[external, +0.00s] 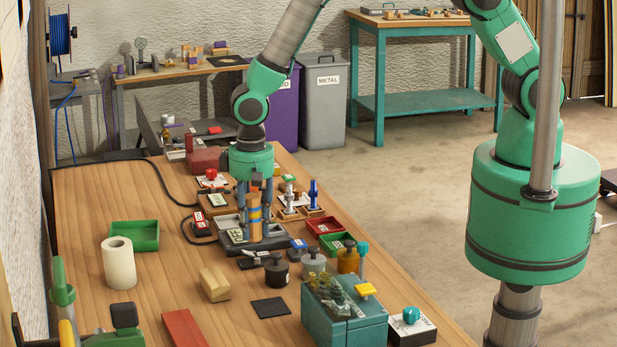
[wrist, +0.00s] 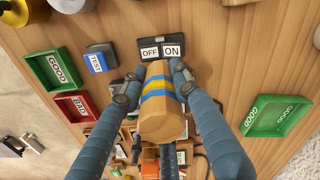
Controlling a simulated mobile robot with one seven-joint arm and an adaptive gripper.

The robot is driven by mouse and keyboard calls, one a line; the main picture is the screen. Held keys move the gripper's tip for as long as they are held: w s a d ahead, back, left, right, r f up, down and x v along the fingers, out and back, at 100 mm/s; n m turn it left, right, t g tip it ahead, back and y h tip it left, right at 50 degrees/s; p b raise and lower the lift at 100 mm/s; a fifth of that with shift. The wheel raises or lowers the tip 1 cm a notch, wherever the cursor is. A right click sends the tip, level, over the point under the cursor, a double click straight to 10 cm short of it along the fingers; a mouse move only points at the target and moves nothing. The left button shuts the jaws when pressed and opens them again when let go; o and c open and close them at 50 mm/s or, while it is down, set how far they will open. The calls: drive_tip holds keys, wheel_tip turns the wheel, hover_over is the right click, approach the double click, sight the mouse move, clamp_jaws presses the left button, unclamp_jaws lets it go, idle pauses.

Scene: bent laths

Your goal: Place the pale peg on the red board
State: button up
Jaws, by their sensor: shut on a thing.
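My gripper (external: 254,222) is shut on a pale wooden peg (external: 254,205) with blue and yellow bands.
A pale wood block (external: 214,283), a white roll (external: 118,262) and a green tray (external: 135,236) stand on the left. A black pad (external: 270,307) and a teal box (external: 345,315) lie right of the red board. An ON/OFF switch plate (wrist: 161,50) is beyond the peg.

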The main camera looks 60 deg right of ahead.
drive_tip(key=s+a+n, duration=0.1)
drive_tip(key=s+a, duration=0.4)
drive_tip(key=a, duration=0.3)
drive_tip(key=s+a+r+n, duration=0.1)
drive_tip(key=s+a+n, duration=0.1)
drive_tip(key=s+a, duration=0.3)
drive_tip(key=s+a+r+n+p, duration=0.1)
drive_tip(key=s+a, duration=0.4)
drive_tip(key=a, duration=0.7)
drive_tip(key=shift+s+r+n, duration=0.15)
drive_tip(key=shift+s+n, duration=0.05)
drive_tip(key=shift+n, duration=0.1)
drive_tip(key=p, duration=0.1)
hover_over(189, 337)
drive_tip(key=shift+f, duration=0.75)
drive_tip(key=shift+f+p, duration=0.35)
drive_tip(key=shift+f, duration=1.4)
drive_tip(key=shift+d+f, duration=0.1)
drive_tip(key=shift+f, duration=0.05)
